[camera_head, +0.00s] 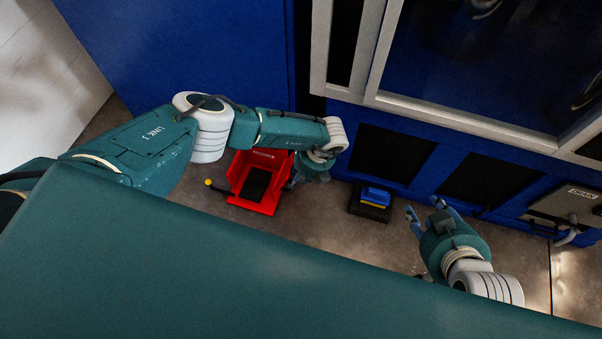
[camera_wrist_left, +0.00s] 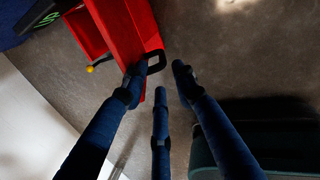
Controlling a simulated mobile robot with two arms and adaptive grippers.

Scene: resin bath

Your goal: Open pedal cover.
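The red pedal housing (camera_head: 265,208) stands on the floor, with a black pedal (camera_head: 256,184) showing inside. A short lever with a yellow knob (camera_head: 208,182) sticks out at its left. In the left wrist view, the red housing (camera_wrist_left: 122,30) fills the upper left, with a black loop-shaped handle (camera_wrist_left: 158,63) at its edge. My left gripper (camera_wrist_left: 158,72) has its fingers spread around empty space just below the handle. One fingertip overlaps the red edge; I cannot tell whether it touches. My right gripper (camera_head: 424,206) is open and empty, well right of the housing.
A black and blue pedal unit (camera_head: 372,199) sits on the floor between the red housing and my right gripper. The blue machine wall (camera_head: 400,125) with dark panels stands behind. A grey box (camera_head: 565,205) is on the wall at right.

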